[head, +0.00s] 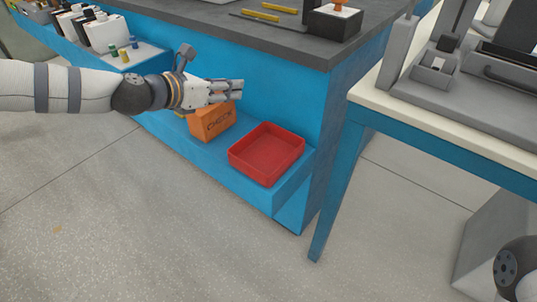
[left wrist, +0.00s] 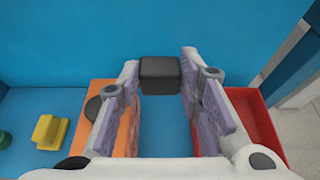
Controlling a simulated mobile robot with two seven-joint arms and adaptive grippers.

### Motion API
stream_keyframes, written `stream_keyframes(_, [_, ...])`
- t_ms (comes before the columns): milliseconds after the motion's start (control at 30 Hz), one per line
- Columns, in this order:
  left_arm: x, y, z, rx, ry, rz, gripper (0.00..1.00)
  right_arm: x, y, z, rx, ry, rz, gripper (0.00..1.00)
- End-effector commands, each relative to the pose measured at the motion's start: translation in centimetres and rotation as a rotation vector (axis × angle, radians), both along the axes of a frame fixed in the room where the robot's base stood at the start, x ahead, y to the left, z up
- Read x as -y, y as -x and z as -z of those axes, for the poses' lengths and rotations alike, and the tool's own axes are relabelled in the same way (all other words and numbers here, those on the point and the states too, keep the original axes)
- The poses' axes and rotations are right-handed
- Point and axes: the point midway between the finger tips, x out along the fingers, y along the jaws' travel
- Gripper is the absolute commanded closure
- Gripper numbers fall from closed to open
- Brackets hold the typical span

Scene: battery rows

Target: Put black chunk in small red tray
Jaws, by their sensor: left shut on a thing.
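The black chunk (left wrist: 160,75) is a small dark block. In the left wrist view it sits between the fingertips of my left gripper (head: 236,89), which is shut on it. In the head view the fingers mostly hide the chunk. The small red tray (head: 252,172) is a shallow square tray on the blue lower shelf, below and to the right of the gripper. Its inside looks empty in the head view. In the left wrist view the tray (left wrist: 264,122) is partly hidden behind the right finger. My right gripper is not in view.
An orange box (head: 211,122) stands on the blue shelf (head: 245,190) left of the tray, just below my left gripper. A yellow piece (left wrist: 48,131) lies farther left. A dark worktop (head: 270,40) overhangs behind. A white-topped table (head: 430,125) stands at right.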

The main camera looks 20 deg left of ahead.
Motion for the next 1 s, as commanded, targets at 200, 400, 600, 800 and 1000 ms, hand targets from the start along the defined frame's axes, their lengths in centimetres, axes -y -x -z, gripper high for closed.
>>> stream_keyframes(200, [7.3,1.7,3.1,-0.003,-0.001,0.011,0.86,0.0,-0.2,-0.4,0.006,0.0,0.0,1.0])
stream_keyframes(400, [10.3,2.4,7.5,-0.004,0.0,0.004,0.86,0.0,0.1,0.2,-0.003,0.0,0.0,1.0])
stream_keyframes(600, [11.7,2.8,9.2,-0.003,0.001,0.005,0.86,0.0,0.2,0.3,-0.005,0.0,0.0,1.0])
stream_keyframes(800, [11.6,2.7,12.3,-0.002,0.0,0.001,0.86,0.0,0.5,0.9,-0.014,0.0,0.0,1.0])
stream_keyframes(1000, [11.6,2.7,12.2,-0.001,0.0,0.001,0.86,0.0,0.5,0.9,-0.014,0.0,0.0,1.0])
